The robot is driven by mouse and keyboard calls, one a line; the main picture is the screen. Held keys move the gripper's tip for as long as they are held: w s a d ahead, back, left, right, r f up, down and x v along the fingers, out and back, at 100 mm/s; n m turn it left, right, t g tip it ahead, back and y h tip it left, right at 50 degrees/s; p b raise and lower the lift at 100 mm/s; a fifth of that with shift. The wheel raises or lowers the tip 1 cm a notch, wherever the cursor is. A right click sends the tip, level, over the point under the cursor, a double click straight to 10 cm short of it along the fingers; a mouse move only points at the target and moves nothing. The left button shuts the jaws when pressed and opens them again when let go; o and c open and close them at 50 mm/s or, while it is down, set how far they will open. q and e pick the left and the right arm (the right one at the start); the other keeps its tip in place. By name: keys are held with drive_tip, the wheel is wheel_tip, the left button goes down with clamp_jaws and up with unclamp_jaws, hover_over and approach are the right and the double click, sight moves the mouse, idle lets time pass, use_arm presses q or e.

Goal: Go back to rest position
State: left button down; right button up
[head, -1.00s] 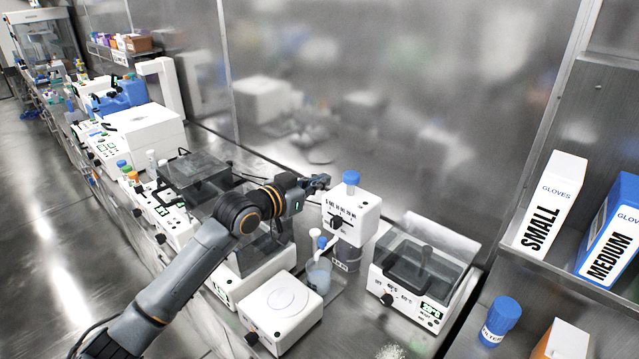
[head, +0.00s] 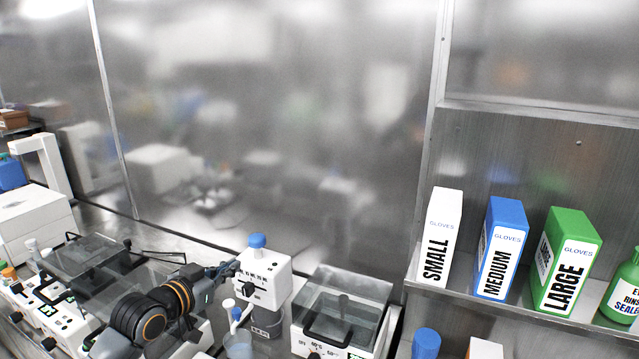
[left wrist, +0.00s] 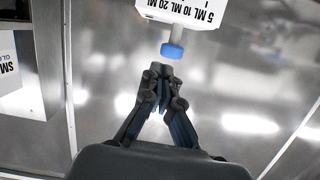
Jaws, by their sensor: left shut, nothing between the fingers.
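My left arm comes in low in the head view, and its gripper (head: 226,268) is by the left side of a white dispenser with a blue cap (head: 264,277). In the left wrist view my left gripper (left wrist: 163,72) has its fingertips together and holds nothing. The dispenser's blue cap (left wrist: 172,51) and its white body with volume marks (left wrist: 185,12) show just beyond the fingertips; I cannot tell whether they touch. My right gripper is not in view.
A water bath with a clear lid (head: 340,305) stands right of the dispenser. Glove boxes, small (head: 438,235), medium (head: 501,248) and large (head: 566,262), stand on a metal shelf (head: 470,306). Several machines crowd the bench at left. A metal wall backs the bench.

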use_arm(q)
drive_tip(key=s+d+f+g+y, duration=0.1)
drive_tip(key=s+d+f+g, duration=0.2)
drive_tip(key=s+f, duration=0.6)
drive_tip(key=s+d+f+g+y, duration=0.1)
drive_tip(key=s+d+f+g, duration=0.15)
drive_tip(key=s+f, duration=0.55)
drive_tip(key=s+a+f+n+g+y, duration=0.1)
drive_tip(key=s+f+n+g+y, duration=0.15)
drive_tip(key=s, duration=0.85)
drive_tip(key=s+a+f+n+g+y, duration=0.1)
drive_tip(key=s+f+g, duration=0.25)
drive_tip(key=s, duration=0.85)
wheel_tip(320, 180, down, 27)
drive_tip(key=s+a+f+m+g+b, duration=0.1)
drive_tip(key=s+a+f+g, duration=0.1)
drive_tip(key=s+f, duration=1.5)
drive_tip(key=shift+s+a+f+b, duration=0.15)
drive_tip(key=shift+a+b, duration=0.05)
drive_tip(key=shift+b, duration=0.1)
